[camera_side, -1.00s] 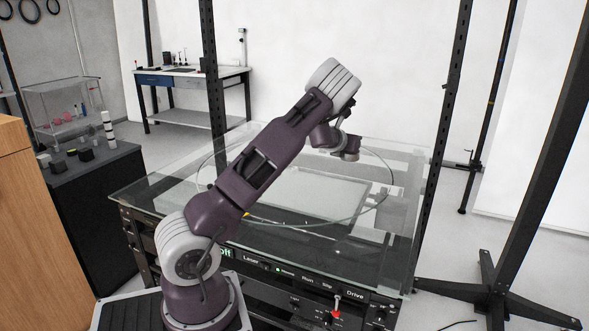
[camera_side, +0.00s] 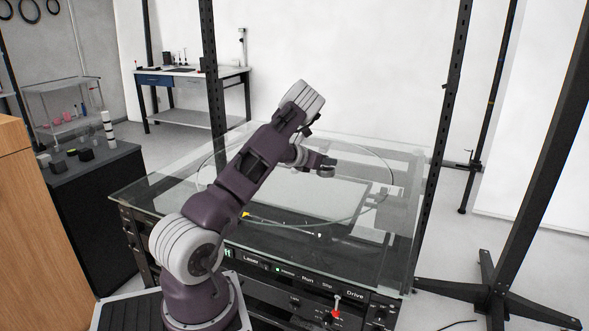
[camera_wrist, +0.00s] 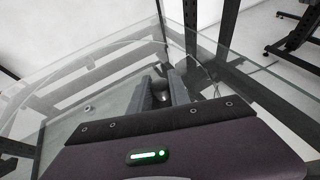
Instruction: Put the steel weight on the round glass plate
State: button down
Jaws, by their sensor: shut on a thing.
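My gripper (camera_side: 328,171) is above the middle-right part of the round glass plate (camera_side: 290,207), at the end of my bent arm. In the wrist view its two fingers (camera_wrist: 160,92) are closed on a small grey steel weight (camera_wrist: 160,90), partly hidden between them. The side view does not show the weight clearly. The round plate is clear, with a thin circular rim; its curved edge also shows at the left of the wrist view (camera_wrist: 92,62). I cannot tell the exact height of the weight over the glass.
The plate is on a glass-topped rack (camera_side: 150,200) with a control panel and red knob (camera_side: 336,313) in front. Dark uprights (camera_side: 445,130) stand around it. A dark cabinet (camera_side: 95,215) with small items is at the left. The plate's visible surface looks clear.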

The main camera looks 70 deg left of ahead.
notch_tip(320, 180, down, 11)
jog(key=shift+r, duration=0.1)
jog(key=c, duration=1.2)
grip_release()
